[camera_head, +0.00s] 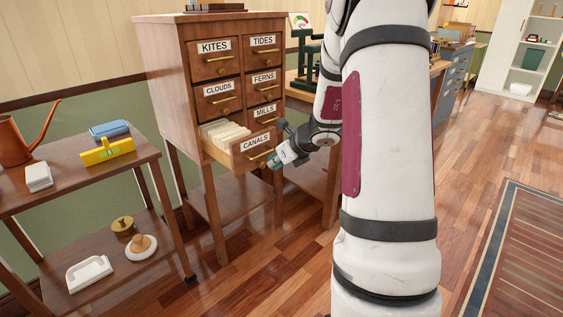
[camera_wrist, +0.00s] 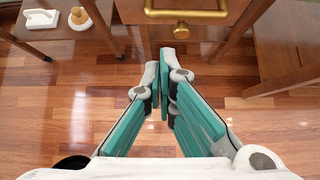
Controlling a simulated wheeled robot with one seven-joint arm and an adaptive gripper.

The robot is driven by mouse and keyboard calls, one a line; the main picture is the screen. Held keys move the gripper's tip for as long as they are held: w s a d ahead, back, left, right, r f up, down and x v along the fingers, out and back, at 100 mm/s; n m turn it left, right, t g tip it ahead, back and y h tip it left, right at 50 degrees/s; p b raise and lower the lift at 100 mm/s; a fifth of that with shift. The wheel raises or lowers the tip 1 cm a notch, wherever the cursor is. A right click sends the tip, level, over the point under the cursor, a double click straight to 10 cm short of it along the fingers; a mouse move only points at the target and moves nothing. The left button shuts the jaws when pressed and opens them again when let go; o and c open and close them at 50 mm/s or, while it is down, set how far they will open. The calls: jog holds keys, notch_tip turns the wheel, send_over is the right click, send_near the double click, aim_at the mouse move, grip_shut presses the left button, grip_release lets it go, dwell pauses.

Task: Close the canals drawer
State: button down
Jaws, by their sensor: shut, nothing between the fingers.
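The canals drawer (camera_head: 250,148) is at the bottom of the wooden card cabinet (camera_head: 172,75). It stands pulled out, with pale cards (camera_head: 222,131) showing inside and a brass handle on its labelled front. My gripper (camera_head: 273,162) is at the drawer front, close to the handle, in the head view; whether it touches cannot be told. In the wrist view my gripper (camera_wrist: 164,66) is shut and empty, its teal fingers together. The brass handle (camera_wrist: 186,13) and a round brass knob (camera_wrist: 181,31) lie just beyond the fingertips, at the top of that view.
The kites, tides, clouds, ferns and mills drawers look shut. A side table (camera_head: 75,165) with an orange watering can (camera_head: 18,140) and a yellow level (camera_head: 107,150) stands left. A desk (camera_head: 310,85) stands right, behind my arm. Wooden floor (camera_head: 265,265) is open in front of the cabinet.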

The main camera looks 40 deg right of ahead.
jog(key=w, duration=0.1)
jog(key=w+f, duration=0.1)
jog(key=w, duration=0.3)
jog(key=shift+f, duration=0.35)
jog(key=shift+a, duration=0.1)
